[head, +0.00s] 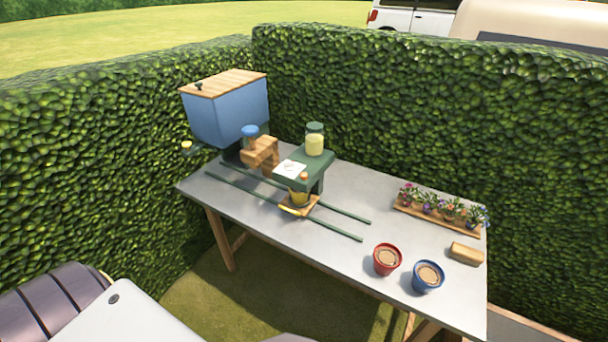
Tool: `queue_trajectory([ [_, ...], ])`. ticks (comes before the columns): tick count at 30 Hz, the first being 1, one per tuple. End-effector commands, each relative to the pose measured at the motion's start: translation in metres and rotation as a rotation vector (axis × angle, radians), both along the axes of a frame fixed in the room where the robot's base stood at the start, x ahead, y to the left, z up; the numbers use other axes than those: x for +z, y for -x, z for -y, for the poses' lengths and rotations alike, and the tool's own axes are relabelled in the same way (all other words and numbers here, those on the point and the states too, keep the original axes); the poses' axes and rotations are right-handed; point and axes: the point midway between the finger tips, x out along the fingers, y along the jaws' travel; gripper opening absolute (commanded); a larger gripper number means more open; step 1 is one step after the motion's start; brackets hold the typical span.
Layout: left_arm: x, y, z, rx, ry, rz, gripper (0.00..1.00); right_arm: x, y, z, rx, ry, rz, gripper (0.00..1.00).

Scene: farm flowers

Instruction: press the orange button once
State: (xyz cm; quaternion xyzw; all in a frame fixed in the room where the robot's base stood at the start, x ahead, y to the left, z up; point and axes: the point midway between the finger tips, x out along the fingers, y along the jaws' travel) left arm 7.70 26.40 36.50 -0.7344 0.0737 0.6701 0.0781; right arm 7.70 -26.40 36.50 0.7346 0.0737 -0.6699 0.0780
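A small orange round piece (304,175), which looks like the orange button, sits at the front edge of the dark green stand (318,164) on the table. It is too small to tell whether it is pressed. A white card with a faint picture (290,168) lies beside it on the stand. A yellow pot (299,197) is below it on a small wooden carrier (312,203) at the green rails (338,228). Neither of my grippers is in view.
Hedges (390,110) stand behind and left.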

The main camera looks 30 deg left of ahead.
Motion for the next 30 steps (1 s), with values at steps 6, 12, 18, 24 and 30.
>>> queue_trajectory([
  [6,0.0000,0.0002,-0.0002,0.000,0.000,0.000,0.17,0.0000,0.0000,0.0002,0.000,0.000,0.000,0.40],
  [12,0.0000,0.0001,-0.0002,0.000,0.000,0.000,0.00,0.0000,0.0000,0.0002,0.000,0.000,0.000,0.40],
  [18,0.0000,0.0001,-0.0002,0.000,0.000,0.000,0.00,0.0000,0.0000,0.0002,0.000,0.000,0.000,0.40],
  [24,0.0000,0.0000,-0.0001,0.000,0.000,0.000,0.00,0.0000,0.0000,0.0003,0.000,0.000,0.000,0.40],
  [30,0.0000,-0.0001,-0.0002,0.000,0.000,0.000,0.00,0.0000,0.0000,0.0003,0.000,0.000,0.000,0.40],
])
